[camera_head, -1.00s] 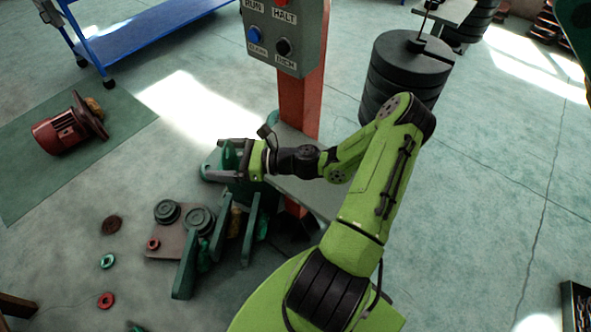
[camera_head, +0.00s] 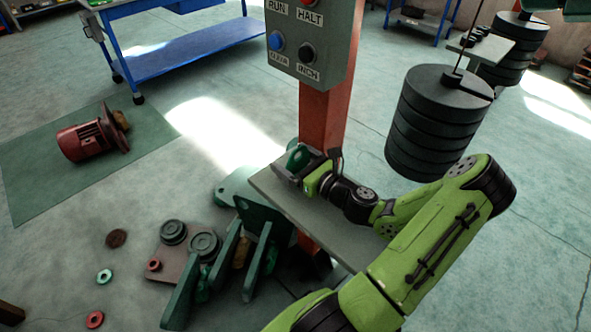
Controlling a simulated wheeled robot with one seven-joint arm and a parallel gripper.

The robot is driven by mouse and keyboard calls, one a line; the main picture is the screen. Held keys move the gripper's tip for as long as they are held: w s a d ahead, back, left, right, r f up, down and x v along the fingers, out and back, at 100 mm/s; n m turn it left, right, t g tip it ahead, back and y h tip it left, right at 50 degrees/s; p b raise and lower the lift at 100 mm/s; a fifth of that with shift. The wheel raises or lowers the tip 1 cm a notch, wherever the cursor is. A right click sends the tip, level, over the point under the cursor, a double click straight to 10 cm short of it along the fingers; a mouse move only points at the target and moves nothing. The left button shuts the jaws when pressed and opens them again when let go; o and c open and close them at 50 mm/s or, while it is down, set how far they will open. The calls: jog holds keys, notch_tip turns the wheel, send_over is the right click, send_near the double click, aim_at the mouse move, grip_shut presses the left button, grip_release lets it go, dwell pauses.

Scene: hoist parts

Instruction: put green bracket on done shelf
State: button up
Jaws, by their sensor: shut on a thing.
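My gripper (camera_head: 292,168) is shut on a small dark green bracket (camera_head: 297,156), which shows between its fingers. It is over the far left end of the grey plate (camera_head: 330,232) at the red post; I cannot tell whether the bracket touches the plate. Other green brackets (camera_head: 258,262) stand or lean in a cluster on the floor below and left of the plate. No shelf in view carries a readable "done" label.
A control box (camera_head: 297,42) with buttons hangs on the red post (camera_head: 325,120) behind my gripper. Black stacked weights (camera_head: 437,120) hang on the right. A blue trolley (camera_head: 185,55) stands at the back left. A red motor (camera_head: 85,140) lies on a green mat.

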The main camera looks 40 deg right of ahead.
jog(key=shift+f, duration=0.4)
jog(key=shift+f, duration=0.1)
